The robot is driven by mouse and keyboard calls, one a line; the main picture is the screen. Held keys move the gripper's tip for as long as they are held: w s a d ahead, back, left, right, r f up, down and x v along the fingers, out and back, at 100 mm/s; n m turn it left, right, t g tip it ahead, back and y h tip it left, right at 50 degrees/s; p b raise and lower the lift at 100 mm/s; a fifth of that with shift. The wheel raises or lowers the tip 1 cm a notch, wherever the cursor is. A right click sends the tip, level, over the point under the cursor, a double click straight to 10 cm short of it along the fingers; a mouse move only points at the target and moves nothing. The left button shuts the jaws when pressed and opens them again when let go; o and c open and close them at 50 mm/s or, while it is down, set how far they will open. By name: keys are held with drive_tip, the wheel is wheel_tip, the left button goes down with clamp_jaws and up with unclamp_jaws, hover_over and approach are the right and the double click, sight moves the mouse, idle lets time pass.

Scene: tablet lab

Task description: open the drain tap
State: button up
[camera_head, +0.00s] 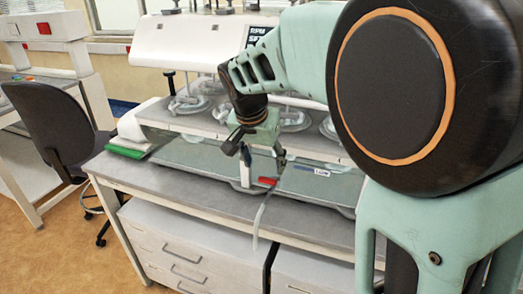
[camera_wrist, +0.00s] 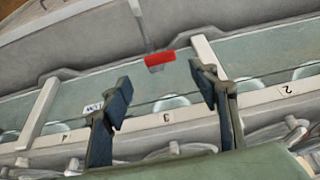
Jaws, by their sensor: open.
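The drain tap has a small red handle (camera_head: 267,181), which sits at the front edge of the dissolution machine, above the bench top. A pale drain hose (camera_head: 258,222) runs from it down over the bench edge. In the wrist view the red handle (camera_wrist: 160,58) lies roughly crosswise over a grey stem. My gripper (camera_head: 254,150) is open and empty, above and behind the tap in the head view. In the wrist view its fingertips (camera_wrist: 163,92) stand apart either side of the handle's line, and the handle is beyond them, not between them.
The dissolution machine (camera_head: 195,45) stands on a grey bench (camera_head: 190,190) with white drawers (camera_head: 180,250) below. Its numbered rail (camera_wrist: 200,112) crosses the wrist view. A green-and-white stack (camera_head: 128,147) lies at the bench's left end. A dark chair (camera_head: 50,120) stands left.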

sight(268, 182)
drive_tip(key=x, duration=0.7)
drive_tip(key=shift+r, duration=0.1)
drive_tip(key=c, duration=1.2)
drive_tip(key=shift+o, duration=0.2)
drive_tip(key=shift+n, duration=0.3)
drive_tip(key=n, duration=0.1)
drive_tip(key=n+y, duration=0.1)
drive_tip(key=n, duration=0.1)
drive_tip(key=n+y, duration=0.1)
drive_tip(key=shift+s+d+b, duration=0.2)
drive_tip(key=shift+s+b, duration=0.1)
drive_tip(key=shift+s+d+n+y+b, duration=0.15)
drive_tip(key=shift+n+y, duration=0.3)
drive_tip(key=shift+n, duration=0.7)
drive_tip(key=shift+s+d+n+y+b, duration=0.15)
drive_tip(key=shift+n+y, duration=0.3)
drive_tip(key=shift+n, duration=0.7)
drive_tip(key=shift+w+a, duration=0.1)
drive_tip(key=shift+a, duration=0.05)
